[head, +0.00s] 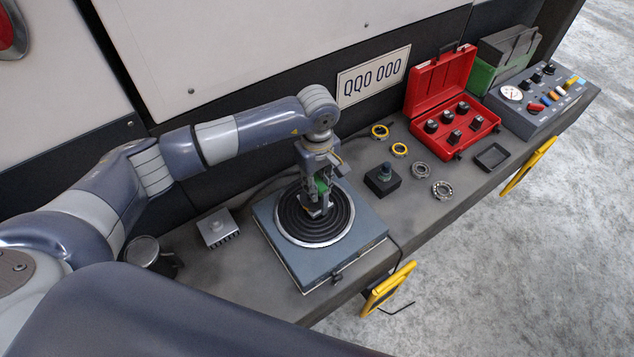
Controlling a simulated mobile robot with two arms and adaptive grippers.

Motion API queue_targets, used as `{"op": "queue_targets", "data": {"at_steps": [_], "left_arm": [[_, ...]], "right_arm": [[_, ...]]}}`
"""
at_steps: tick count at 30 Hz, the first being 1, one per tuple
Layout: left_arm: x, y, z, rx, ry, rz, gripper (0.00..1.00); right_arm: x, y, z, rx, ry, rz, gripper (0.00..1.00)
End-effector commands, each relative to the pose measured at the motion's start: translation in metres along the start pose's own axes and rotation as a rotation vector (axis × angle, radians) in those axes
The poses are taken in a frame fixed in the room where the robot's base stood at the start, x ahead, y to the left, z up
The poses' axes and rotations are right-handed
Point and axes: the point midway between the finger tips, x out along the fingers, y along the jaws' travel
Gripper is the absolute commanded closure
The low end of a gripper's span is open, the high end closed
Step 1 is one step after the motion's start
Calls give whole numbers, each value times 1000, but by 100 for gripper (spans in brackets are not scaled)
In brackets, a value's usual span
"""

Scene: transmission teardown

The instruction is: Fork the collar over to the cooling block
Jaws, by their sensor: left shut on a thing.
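My left gripper (318,198) points down over the middle of the hot plate (266,222), a blue-grey box with a round black ringed top. It is shut on a small tool with a green part (322,186). The tool's lower end is at the plate's centre, and the fingers partly hide it. A small metallic piece shows there, but I cannot tell whether it is the collar or the tool's tip. A light grey finned block (215,228), which looks like the cooling block, sits left of the hot plate with its top bare. My right gripper is not in view.
Right of the hot plate are a black block with a teal knob (383,178), bearings (442,190), yellow rings (380,131) and a small black tray (491,157). An open red case (440,95) and a control box (545,98) stand farther right. A dark cup (143,251) stands left.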

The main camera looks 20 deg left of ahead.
Motion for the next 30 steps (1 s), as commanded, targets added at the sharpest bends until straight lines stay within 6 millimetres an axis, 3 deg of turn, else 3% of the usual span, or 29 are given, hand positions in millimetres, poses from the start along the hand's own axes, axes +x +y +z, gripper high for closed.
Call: {"op": "queue_targets", "data": {"at_steps": [16,30], "left_arm": [[-32,1,0,0,0,4,100],[-28,-20,-12,0,1,3,100]], "right_arm": [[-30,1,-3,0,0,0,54],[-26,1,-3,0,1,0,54]]}}
